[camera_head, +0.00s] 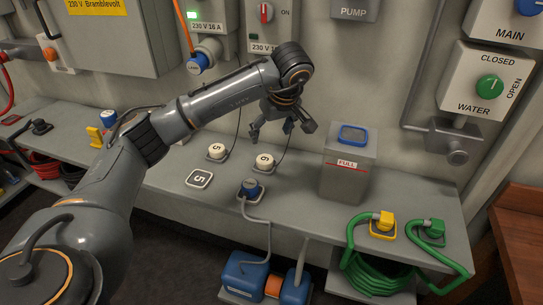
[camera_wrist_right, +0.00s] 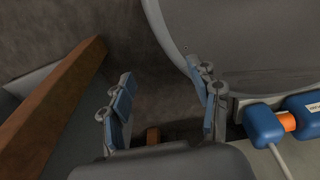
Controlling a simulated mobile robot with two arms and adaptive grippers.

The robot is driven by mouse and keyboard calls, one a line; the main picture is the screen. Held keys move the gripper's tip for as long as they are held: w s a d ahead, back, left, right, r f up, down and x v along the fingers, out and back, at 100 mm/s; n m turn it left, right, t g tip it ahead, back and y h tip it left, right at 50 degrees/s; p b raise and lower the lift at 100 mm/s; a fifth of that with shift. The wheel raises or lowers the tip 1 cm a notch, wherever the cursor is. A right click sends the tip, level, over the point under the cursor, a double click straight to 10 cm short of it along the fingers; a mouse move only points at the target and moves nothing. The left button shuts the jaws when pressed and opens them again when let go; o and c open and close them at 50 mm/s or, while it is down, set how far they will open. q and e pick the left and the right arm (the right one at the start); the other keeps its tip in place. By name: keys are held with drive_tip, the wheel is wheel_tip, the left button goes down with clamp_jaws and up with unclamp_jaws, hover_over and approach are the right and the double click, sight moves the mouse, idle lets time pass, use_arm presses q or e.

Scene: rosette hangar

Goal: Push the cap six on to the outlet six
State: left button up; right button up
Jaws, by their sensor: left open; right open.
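Cap six (camera_head: 264,161), a round cream-white cap marked 6, sits on the grey bench in the head view. A thin dark cord runs up from it towards the wall. My left gripper (camera_head: 281,131) is open and empty, pointing down above and slightly right of the cap, apart from it. Outlet six cannot be made out; my left arm covers the wall under the right 230 V 16 A box. My right gripper (camera_wrist_right: 161,75) is open and empty in the right wrist view, low beyond the bench.
Cap five (camera_head: 216,150) stands left of cap six, with a 5 plate (camera_head: 199,179) in front. A blue plug (camera_head: 250,188) with a grey cable stands in front of cap six. A grey bin (camera_head: 348,178) stands to the right. Yellow (camera_head: 383,222) and green (camera_head: 430,230) connectors lie farther right.

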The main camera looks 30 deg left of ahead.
use_arm(q)
drive_tip(key=p, duration=0.1)
hover_over(265, 159)
drive_tip(key=s+d, duration=0.2)
drive_tip(key=f, duration=0.7)
drive_tip(key=shift+a+f, duration=0.2)
drive_tip(key=shift+w+f, duration=0.1)
drive_tip(key=shift+f, duration=0.1)
use_arm(e)
drive_tip(key=shift+s+a+r, duration=0.15)
drive_tip(key=shift+s+r, duration=0.3)
drive_tip(key=shift+s, duration=0.35)
drive_tip(key=shift+s, duration=0.1)
use_arm(q)
drive_tip(key=shift+w+a+f, duration=0.1)
drive_tip(key=shift+w+f, duration=0.05)
drive_tip(key=shift+f, duration=0.25)
drive_tip(key=x, duration=0.2)
drive_tip(key=p+x, duration=0.1)
drive_tip(key=x, duration=0.1)
drive_tip(key=shift+w+f, duration=0.2)
drive_tip(key=shift+w, duration=0.1)
use_arm(e)
drive_tip(key=shift+s+r, duration=0.15)
drive_tip(key=shift+r, duration=0.5)
